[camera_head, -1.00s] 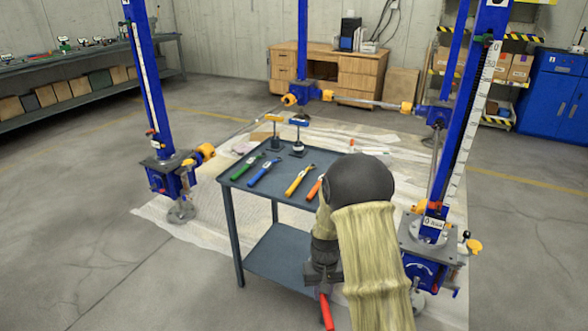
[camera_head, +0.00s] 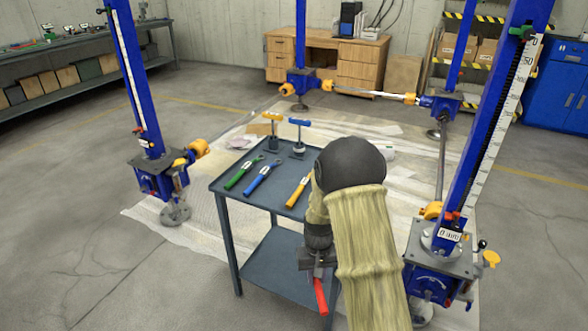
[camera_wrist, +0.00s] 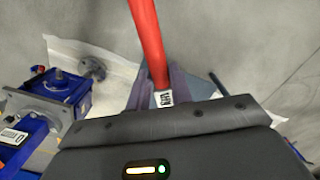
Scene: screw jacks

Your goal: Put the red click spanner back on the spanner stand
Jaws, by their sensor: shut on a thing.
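The red click spanner (camera_head: 321,297) hangs below my gripper (camera_head: 318,268), its red handle pointing down. In the wrist view its red handle (camera_wrist: 149,40) runs up from between the fingers of my gripper (camera_wrist: 160,84), with a small white label near the grip. My gripper is shut on it. The spanner stand (camera_head: 281,179) looks to be the grey-blue two-tier table. A green spanner (camera_head: 243,174), a blue spanner (camera_head: 262,177) and a yellow spanner (camera_head: 299,189) lie on its top. My arm hides the right part of the top. The red spanner is in front of the table, below its top.
Two small T-handled tools, yellow (camera_head: 272,130) and blue (camera_head: 299,136), stand at the table's back edge. Blue screw jacks stand left (camera_head: 157,174) and right (camera_head: 442,258) of the table. The floor at left is clear.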

